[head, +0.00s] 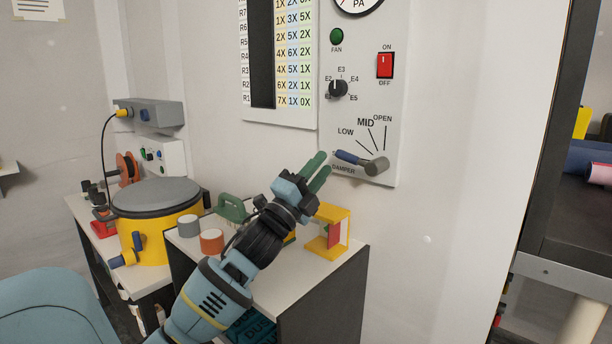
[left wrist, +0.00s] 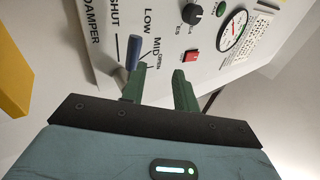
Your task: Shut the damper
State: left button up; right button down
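The damper lever (head: 347,157) has a blue handle and a grey hub (head: 376,166), low on the grey wall panel (head: 393,120). In the head view its handle points left and slightly up from the hub, below the LOW mark. In the left wrist view the blue handle (left wrist: 133,50) lies between the SHUT and LOW words, and a finger hides part of its lower end. My left gripper (head: 317,169) is open and empty, its green fingers left of the handle in the head view. Contact cannot be told. My right gripper is not in view.
A fan button (head: 336,36), a selector knob (head: 338,88) and a red switch (head: 385,66) sit above the lever. A yellow holder (head: 329,231) stands on the bench below my gripper. A yellow pot (head: 157,222) stands further left. A dark shelf (head: 573,200) is at right.

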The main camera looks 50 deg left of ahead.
pick_arm(q)
jog(key=shift+s+d, duration=0.15)
jog(key=shift+s, duration=0.8)
jog(key=shift+s+d, duration=0.15)
jog(key=shift+s, duration=0.75)
